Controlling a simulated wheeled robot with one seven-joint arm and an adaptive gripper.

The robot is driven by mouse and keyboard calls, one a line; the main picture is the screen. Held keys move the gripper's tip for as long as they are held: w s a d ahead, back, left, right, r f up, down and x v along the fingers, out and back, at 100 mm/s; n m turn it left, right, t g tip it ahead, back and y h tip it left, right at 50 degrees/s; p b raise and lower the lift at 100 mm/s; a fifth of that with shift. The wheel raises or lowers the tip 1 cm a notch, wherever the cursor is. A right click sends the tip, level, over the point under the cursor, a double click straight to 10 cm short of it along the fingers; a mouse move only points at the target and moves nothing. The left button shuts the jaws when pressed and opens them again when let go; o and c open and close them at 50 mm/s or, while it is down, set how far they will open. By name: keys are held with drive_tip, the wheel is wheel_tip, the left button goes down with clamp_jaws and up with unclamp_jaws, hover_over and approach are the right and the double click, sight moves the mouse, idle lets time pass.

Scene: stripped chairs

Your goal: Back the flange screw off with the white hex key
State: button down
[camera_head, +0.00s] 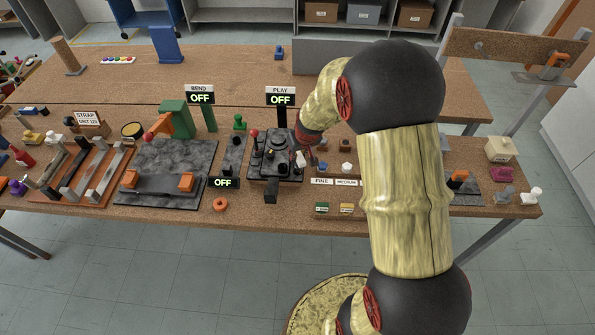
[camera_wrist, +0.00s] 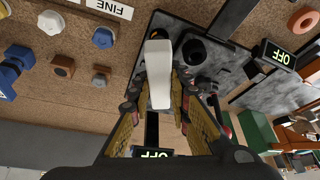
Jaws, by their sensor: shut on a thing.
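The white hex key (camera_wrist: 159,62) is between the fingers of my gripper (camera_wrist: 160,88) in the wrist view. My gripper is shut on it, and its pale end points away over the dark fixture plate (camera_wrist: 215,50). In the head view my gripper (camera_head: 301,152) is small and partly hidden by my arm, at the right side of the black fixture (camera_head: 275,158) below the PLAY sign. A bit of the white key (camera_head: 301,160) shows there. I cannot pick out the flange screw, or tell whether the key touches it.
A red-topped lever (camera_head: 254,134) stands at the fixture's left. FINE and MEDIUM labels (camera_head: 334,182) and several small knobs lie to its right. The PLAY sign (camera_head: 280,97) stands behind. An orange ring (camera_head: 220,204) lies in front, with bare bench around it.

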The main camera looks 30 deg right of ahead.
drive_tip(key=shift+s+f+n+y+b, duration=0.15)
drive_tip(key=shift+n+b, duration=0.3)
drive_tip(key=shift+b, duration=1)
drive_tip(key=shift+f+n+y+b, duration=0.1)
drive_tip(key=shift+n+y+b, duration=0.25)
drive_tip(key=shift+b, duration=1.1)
drive_tip(key=shift+h+p, duration=0.3)
drive_tip(key=shift+p, duration=0.3)
drive_tip(key=shift+r, duration=0.2)
drive_tip(key=shift+r+p, duration=0.55)
drive_tip(key=shift+r, duration=0.65)
drive_tip(key=shift+w+r, duration=0.2)
drive_tip(key=shift+r, duration=0.3)
drive_tip(key=shift+r+p, duration=0.25)
drive_tip(key=shift+p, duration=0.15)
drive_tip(key=shift+r+p, duration=0.9)
drive_tip(key=shift+r, duration=0.75)
drive_tip(key=shift+s+f, duration=0.1)
